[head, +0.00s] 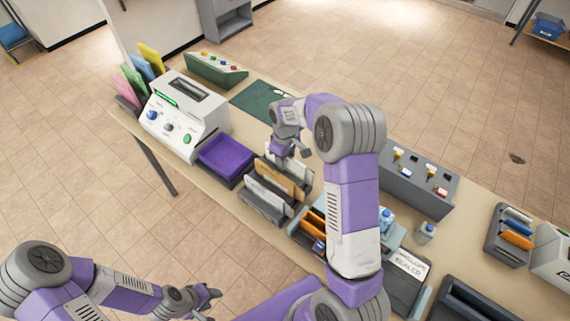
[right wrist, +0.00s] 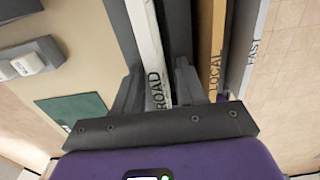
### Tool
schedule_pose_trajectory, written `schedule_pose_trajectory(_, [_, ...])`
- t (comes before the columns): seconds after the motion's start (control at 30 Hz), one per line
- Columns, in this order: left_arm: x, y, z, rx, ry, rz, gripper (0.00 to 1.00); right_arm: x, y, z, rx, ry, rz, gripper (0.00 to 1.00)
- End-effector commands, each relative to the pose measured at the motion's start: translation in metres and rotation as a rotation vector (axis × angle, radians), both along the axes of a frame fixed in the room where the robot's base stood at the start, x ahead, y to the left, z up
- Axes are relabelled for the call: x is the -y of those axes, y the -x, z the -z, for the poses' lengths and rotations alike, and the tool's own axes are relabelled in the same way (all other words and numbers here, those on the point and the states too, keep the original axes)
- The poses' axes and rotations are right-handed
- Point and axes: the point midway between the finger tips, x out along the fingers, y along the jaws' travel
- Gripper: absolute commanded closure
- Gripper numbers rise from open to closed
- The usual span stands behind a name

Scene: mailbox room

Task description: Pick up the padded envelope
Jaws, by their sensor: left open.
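A sorting rack labelled ABROAD (partly covered), LOCAL and FAST (head: 262,205) stands mid-table, with upright white and tan-orange mail (head: 280,178) in its slots. I cannot tell which piece is the padded envelope. My right gripper (head: 292,158) is over the rack's far end. In the right wrist view its fingers (right wrist: 157,85) are apart on either side of a white strip (right wrist: 150,50) at the "ROAD" slot; a dark gap shows beside the right finger. The tan LOCAL piece (right wrist: 210,45) is just right of them. My left gripper (head: 207,300) is open and empty, off the table's near side.
A purple tray (head: 226,155) and a white machine with buttons (head: 185,115) stand left of the rack. Another holder with orange mail (head: 312,222) is to its right. A grey key box (head: 420,180) and a green mat (head: 258,100) lie behind. My right arm hides part of the table.

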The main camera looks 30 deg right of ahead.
Motion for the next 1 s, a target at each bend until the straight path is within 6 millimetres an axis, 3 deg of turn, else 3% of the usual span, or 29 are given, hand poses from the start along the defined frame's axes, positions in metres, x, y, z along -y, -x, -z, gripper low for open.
schedule_pose_trajectory(0.03, [0.000, 0.000, 0.000, 0.000, 0.000, 0.000, 0.57, 0.000, 0.000, 0.000, 0.000, 0.000, 0.000, 0.68])
schedule_pose_trajectory(0.23, [0.000, 0.000, 0.000, 0.000, 0.000, 0.000, 0.57, 0.000, 0.000, 0.000, 0.000, 0.000, 0.000, 0.99])
schedule_pose_trajectory(0.27, [0.000, 0.000, 0.000, 0.000, 0.000, 0.000, 0.57, 0.000, 0.000, 0.000, 0.000, 0.000, 0.000, 1.00])
schedule_pose_trajectory(0.63, [0.000, 0.000, 0.000, 0.000, 0.000, 0.000, 0.57, 0.000, -0.001, -0.007, 0.003, 0.000, 0.000, 1.00])
schedule_pose_trajectory(1.0, [0.000, 0.000, -0.005, 0.000, 0.000, 0.000, 0.57, 0.000, -0.001, -0.077, 0.005, 0.000, -0.001, 1.00])
